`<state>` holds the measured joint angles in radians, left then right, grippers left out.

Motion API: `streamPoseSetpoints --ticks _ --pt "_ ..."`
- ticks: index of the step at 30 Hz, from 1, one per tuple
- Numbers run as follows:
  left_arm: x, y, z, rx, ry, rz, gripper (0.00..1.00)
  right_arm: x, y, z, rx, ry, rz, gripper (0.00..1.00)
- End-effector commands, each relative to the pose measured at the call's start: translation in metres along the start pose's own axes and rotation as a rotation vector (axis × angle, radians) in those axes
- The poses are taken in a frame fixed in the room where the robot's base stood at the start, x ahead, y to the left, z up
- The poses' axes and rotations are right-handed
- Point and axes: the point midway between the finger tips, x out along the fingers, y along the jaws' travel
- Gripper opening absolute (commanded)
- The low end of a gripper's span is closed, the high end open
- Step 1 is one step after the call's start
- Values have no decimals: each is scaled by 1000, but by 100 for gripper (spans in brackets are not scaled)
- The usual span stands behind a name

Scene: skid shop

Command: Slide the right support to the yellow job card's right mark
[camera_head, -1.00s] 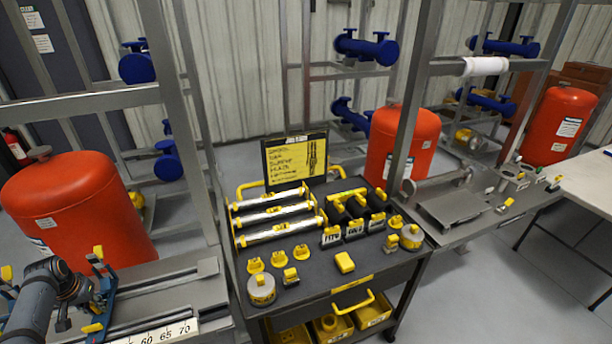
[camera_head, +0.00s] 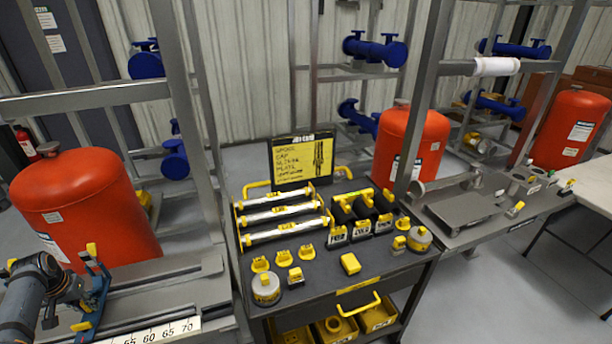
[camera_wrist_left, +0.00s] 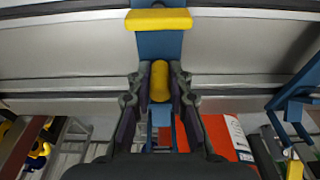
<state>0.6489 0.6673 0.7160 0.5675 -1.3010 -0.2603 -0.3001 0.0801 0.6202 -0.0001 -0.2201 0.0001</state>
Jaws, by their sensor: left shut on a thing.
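The right support is a blue upright with yellow parts (camera_head: 97,285), standing on the grey rail bench at the lower left of the head view. My left gripper (camera_head: 70,300) is at its side. In the left wrist view my left gripper (camera_wrist_left: 160,88) is shut on the support's yellow knob (camera_wrist_left: 160,72), with the blue body behind it. The yellow job card (camera_head: 303,165) stands upright at the back of the cart; its writing is too small to read surely. A white scale (camera_head: 160,332) along the bench front shows 55 to 70. My right gripper is not in view.
The grey rail (camera_head: 185,275) is clear to the right of the support, up to a frame post (camera_head: 188,130). A dark cart (camera_head: 330,285) with rods and yellow-capped parts stands right of the bench. Another blue piece (camera_wrist_left: 295,105) shows at right in the wrist view.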

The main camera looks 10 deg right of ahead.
Motion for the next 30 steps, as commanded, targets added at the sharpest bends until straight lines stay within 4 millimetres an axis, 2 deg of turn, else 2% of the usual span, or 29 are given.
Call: streamPoseSetpoints --ticks 17,27,28,30 --pt "1 -30 0 -1 2 -3 0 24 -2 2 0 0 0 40" --pt "-1 -31 0 0 1 -2 0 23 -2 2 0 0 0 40" --pt "-1 -31 0 0 1 -2 23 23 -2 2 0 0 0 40" --pt "0 -31 0 0 1 -1 33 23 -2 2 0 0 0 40"
